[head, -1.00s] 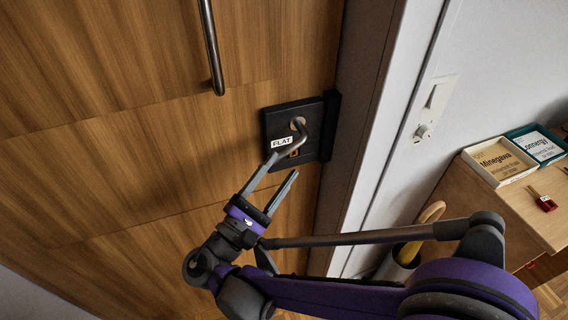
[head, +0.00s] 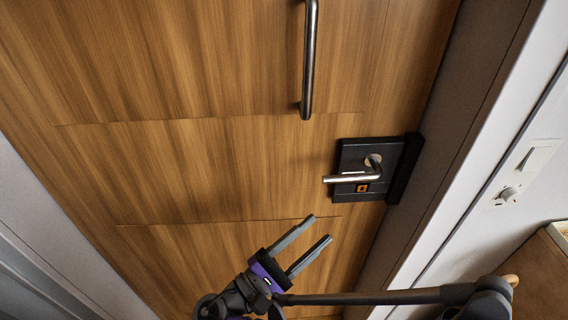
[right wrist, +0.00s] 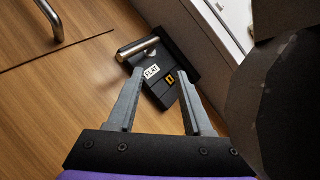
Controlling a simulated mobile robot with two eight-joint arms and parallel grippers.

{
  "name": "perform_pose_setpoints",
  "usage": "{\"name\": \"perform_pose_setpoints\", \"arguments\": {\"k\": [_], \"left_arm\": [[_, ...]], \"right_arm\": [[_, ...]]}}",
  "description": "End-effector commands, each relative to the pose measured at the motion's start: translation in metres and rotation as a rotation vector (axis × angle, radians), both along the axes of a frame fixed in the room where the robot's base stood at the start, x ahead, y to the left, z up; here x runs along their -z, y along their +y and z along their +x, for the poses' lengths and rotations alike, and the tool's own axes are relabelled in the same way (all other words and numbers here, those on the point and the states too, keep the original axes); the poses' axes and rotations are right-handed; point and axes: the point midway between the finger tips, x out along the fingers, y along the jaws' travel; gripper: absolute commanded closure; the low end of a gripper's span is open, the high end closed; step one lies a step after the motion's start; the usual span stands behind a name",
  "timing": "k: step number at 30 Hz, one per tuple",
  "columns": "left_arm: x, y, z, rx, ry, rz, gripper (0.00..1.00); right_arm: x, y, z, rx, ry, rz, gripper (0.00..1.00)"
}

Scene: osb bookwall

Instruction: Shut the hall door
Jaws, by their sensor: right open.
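The wooden hall door (head: 210,165) fills most of the head view and lies against its frame on the right, with no clear gap showing. A metal lever handle (head: 352,179) sticks out to the left from a black lock plate (head: 350,157) near the door's right edge. A long metal pull bar (head: 309,60) is higher up. My right gripper (head: 321,227) is open and empty, below and left of the lever, apart from it. My left gripper is not in view.
The grey door frame (head: 470,130) runs along the door's right side. Beyond it, a wall switch plate (head: 525,170) and the corner of a wooden cabinet (head: 540,275) stand at the right. The floor is not clearly visible.

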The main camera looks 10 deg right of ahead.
Motion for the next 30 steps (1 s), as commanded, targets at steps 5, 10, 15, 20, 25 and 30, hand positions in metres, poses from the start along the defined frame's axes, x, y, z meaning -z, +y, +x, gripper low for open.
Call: {"name": "perform_pose_setpoints", "arguments": {"k": [5,10,15,20,25,30], "left_arm": [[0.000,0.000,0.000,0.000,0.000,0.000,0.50],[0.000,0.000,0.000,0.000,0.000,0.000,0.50],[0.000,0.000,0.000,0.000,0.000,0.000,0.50],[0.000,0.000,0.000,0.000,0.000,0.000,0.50],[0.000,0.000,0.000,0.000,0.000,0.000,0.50],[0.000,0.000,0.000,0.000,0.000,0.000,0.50]], "right_arm": [[0.004,-0.009,0.002,-0.001,0.018,0.029,0.49],[0.039,-0.061,0.005,-0.003,0.112,0.259,0.49],[0.108,-0.111,-0.018,0.018,0.156,0.697,0.49],[0.167,-0.116,-0.057,0.080,0.062,1.153,0.49],[0.202,-0.089,-0.088,0.172,-0.150,1.586,0.49],[0.211,-0.059,-0.101,0.261,-0.397,1.901,0.49]]}}
